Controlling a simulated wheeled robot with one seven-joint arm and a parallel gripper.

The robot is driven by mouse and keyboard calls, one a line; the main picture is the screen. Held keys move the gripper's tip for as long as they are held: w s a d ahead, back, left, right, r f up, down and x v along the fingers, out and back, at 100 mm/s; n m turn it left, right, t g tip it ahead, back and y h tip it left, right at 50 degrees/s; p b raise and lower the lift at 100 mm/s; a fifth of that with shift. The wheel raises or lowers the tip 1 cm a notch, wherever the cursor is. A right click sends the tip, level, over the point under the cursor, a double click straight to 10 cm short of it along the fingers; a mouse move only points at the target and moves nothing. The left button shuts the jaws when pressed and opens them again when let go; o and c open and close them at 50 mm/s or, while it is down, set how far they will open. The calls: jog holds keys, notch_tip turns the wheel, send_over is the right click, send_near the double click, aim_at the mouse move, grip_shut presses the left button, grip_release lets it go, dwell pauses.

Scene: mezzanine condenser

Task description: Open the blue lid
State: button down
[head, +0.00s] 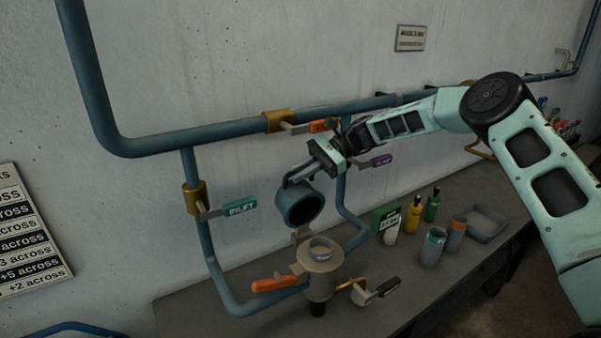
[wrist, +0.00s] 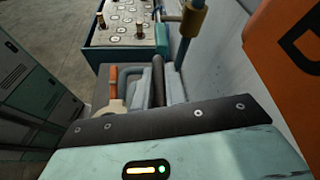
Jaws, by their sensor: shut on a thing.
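The blue lid (head: 286,207) is a short round cap. It stands tipped up above and behind the beige pot (head: 318,285), its dark hollow underside facing the head camera. A beige hinge bracket (head: 300,235) rises between the pot and the lid. The pot's mouth, with a pale ring, is uncovered. My gripper (head: 293,179) is shut on the lid at its upper edge, reaching in from the upper right. The wrist view shows the orange handle (wrist: 113,82) beyond my wrist; the lid cannot be made out clearly there.
Blue pipes run along the wall, with a teal INLET tag (head: 239,208), a purple tag (head: 382,161) and an orange tag (head: 323,126) close to my gripper. Bottles, cups (head: 433,247) and a grey tray (head: 487,224) stand on the bench to the right.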

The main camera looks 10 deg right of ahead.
jog(key=shift+f, duration=0.1)
jog(key=c, duration=1.5)
grip_release()
jog(key=shift+o, duration=0.2)
jog(key=w+d+r+b, duration=0.1)
jog(key=w+d+b, duration=0.2)
jog(key=d+b, duration=0.4)
jog(key=shift+d, duration=3.85)
